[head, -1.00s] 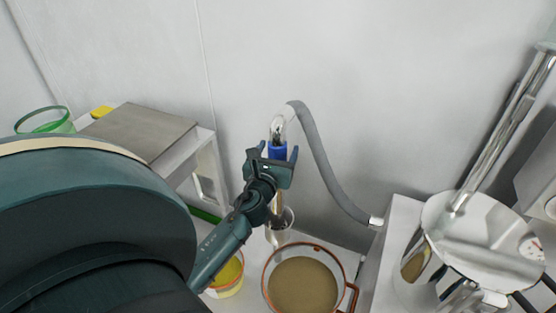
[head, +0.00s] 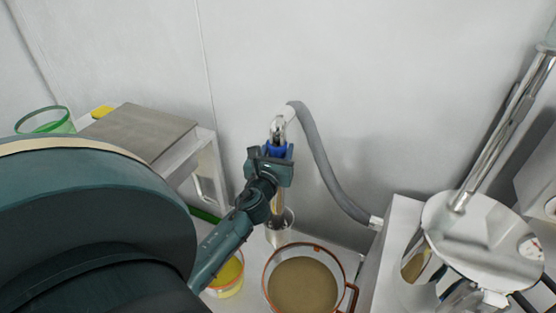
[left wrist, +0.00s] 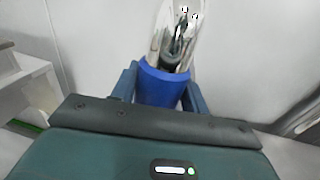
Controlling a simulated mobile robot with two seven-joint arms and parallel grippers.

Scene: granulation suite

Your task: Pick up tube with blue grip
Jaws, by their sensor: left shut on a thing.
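The tube (head: 278,127) is shiny metal with a blue grip (head: 276,151), and a grey hose (head: 323,158) runs from its top. It stands about upright, its lower end in or in front of a clear container (head: 279,232). My left gripper (head: 278,153) is shut on the blue grip. In the left wrist view the blue grip (left wrist: 162,86) sits between the two fingers (left wrist: 160,87), with the shiny tube (left wrist: 178,40) above it. My right gripper is not in view.
A round pan of brown material (head: 302,286) with an orange rim stands below the gripper. A yellow container (head: 229,277) is left of it. A metal machine (head: 484,240) stands at right, a grey-topped stand (head: 135,131) at left. The wall is close behind.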

